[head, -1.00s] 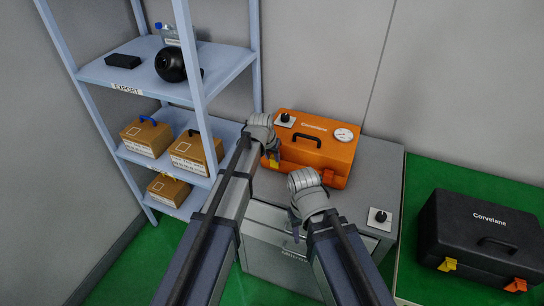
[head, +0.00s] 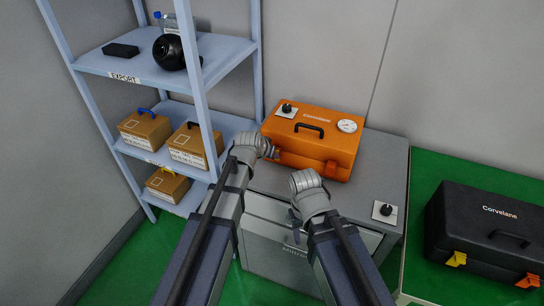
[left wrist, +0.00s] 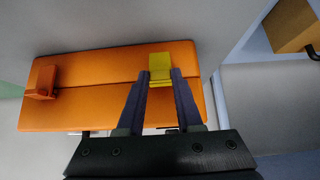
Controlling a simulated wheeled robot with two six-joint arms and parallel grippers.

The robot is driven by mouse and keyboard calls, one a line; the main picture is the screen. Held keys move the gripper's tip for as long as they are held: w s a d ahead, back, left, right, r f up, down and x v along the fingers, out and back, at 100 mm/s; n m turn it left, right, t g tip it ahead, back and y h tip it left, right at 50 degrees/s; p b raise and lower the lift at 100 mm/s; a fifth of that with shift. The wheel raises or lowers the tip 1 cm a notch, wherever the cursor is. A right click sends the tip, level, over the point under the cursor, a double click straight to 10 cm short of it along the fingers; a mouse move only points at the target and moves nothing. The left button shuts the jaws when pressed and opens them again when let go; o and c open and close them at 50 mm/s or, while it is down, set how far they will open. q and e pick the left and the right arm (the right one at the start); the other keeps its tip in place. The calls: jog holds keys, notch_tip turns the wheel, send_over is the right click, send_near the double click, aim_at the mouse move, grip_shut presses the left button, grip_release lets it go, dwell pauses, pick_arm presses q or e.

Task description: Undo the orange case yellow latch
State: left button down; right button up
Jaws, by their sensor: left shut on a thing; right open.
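The orange case (head: 325,143) sits on the grey cabinet, lid down, with a black handle on top. Its yellow latch (left wrist: 160,62) is on the front face, near one end, and shows in the left wrist view between my left fingers. My left gripper (head: 274,153) is shut on the yellow latch; it also shows in the left wrist view (left wrist: 160,80). The latch is hidden in the head view. The case's other latch, an orange one (left wrist: 41,82), lies across the lid seam. My right gripper (head: 295,222) is open and empty, in front of the cabinet.
A black case (head: 483,225) with one yellow and one orange latch is at the right. The grey cabinet (head: 378,165) carries a black knob (head: 385,210). A shelf rack (head: 140,66) with several cardboard boxes stands left, close to my left arm.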

pick_arm(q)
jog(key=s+f+t+b, duration=0.1)
jog(key=b, duration=0.1)
jog(key=f+t+b, duration=0.1)
jog(key=b, duration=0.1)
jog(key=shift+s+a+h, duration=0.2)
jog(key=shift+s+h, duration=0.15)
jog(key=shift+h, duration=0.05)
jog(key=shift+s+a+t+b, duration=0.1)
jog(key=shift+t+b, duration=0.6)
jog(key=shift+b, duration=0.25)
jog(key=c, duration=0.6)
grip_release()
jog(key=shift+o, duration=0.2)
jog(key=shift+r, duration=0.1)
